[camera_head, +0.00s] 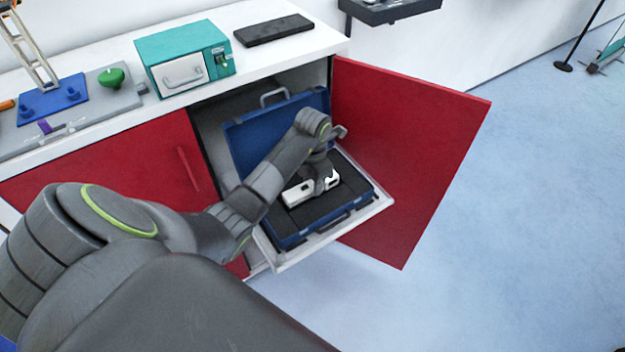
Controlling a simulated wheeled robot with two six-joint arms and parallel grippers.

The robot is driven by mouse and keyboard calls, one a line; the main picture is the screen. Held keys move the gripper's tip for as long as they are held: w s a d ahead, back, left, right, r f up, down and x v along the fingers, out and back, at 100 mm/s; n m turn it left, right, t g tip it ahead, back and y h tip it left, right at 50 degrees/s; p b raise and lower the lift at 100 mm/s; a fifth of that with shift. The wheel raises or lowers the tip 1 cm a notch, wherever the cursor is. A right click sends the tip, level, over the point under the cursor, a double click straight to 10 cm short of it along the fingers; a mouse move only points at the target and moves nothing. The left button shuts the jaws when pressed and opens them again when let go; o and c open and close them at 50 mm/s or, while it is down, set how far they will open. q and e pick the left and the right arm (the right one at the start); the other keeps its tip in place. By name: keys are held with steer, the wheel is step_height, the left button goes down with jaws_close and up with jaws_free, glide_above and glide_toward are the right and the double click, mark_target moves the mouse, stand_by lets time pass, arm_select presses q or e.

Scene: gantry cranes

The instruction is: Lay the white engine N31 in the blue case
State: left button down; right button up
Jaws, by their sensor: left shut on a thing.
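The blue case (287,237) lies open on a pulled-out white shelf of the red cabinet. Its lid (257,134) stands up at the back, and dark grey foam lines its base. The white engine (297,194) is at the middle of the case, over the foam. I cannot tell whether it touches the foam, and its label is too small to read. My left gripper (327,184) reaches down from above and is shut on the engine near its right end. The gripper hides part of the engine. My right gripper is not in view.
The red cabinet door (412,150) stands open to the right of the case. The white worktop (268,59) above carries a teal box (160,45), a black flat block (273,30) and a small crane on a blue base (52,98).

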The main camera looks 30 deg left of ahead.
arm_select(q)
steer(key=shift+f+b, duration=0.25)
steer(key=shift+b, duration=0.1)
steer(key=c, duration=1.4)
jaws_free()
steer(key=shift+s+f, duration=0.1)
steer(key=shift+s, duration=0.05)
steer(key=o, duration=0.4)
steer(key=shift+d+r+p, duration=0.1)
steer(key=shift+r+p, duration=0.15)
steer(key=shift+p, duration=0.05)
steer(key=shift+o, duration=0.4)
steer(key=shift+r, duration=0.35)
steer(key=r, duration=0.3)
steer(key=shift+w+r+b, duration=0.25)
steer(key=shift+r+b, duration=0.1)
steer(key=shift+b, duration=0.05)
step_height(320, 180, up, 8)
steer(key=p, duration=0.6)
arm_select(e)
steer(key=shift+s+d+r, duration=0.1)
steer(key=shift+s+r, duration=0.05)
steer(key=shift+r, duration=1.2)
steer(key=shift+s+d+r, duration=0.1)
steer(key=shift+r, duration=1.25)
arm_select(q)
steer(key=shift+s, duration=0.1)
